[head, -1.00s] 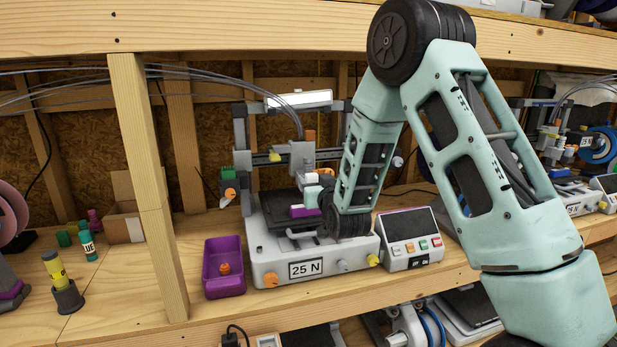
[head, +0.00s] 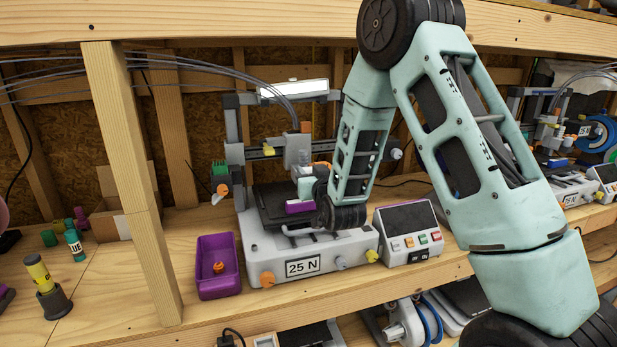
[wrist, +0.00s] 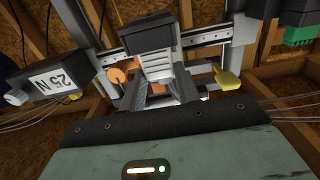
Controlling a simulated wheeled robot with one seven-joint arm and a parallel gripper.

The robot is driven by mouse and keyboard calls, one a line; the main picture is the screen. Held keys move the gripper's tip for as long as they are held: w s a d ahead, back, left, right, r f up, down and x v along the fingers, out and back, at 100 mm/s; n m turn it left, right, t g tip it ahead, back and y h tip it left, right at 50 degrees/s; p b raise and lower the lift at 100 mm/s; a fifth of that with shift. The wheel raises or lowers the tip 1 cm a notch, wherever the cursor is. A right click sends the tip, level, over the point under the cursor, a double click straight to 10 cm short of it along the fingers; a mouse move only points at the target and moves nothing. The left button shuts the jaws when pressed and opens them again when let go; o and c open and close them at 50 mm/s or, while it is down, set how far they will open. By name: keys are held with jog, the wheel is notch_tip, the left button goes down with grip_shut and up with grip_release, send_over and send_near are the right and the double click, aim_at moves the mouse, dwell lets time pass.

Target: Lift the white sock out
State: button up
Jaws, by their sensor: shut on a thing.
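The printer marked 25 N (head: 303,264) stands on the bench shelf, with its dark bed and print head in front of my gripper. My gripper (head: 308,188) reaches in from the right, low over the bed and close to the print head. In the wrist view my gripper's two grey fingers (wrist: 162,92) are close together, pointing at the printer. A pale ridged piece (wrist: 160,72) shows between and beyond them. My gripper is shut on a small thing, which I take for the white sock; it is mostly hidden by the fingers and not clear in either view.
A purple bin (head: 218,285) with an orange piece inside stands left of the printer. A control box (head: 407,235) stands to the right. A wooden post (head: 130,185) rises at the left. The shelf edge above is close to my elbow.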

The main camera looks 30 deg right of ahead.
notch_tip(320, 180, up, 10)
jog(key=b, duration=0.1)
jog(key=shift+b, duration=0.3)
dwell(0.3)
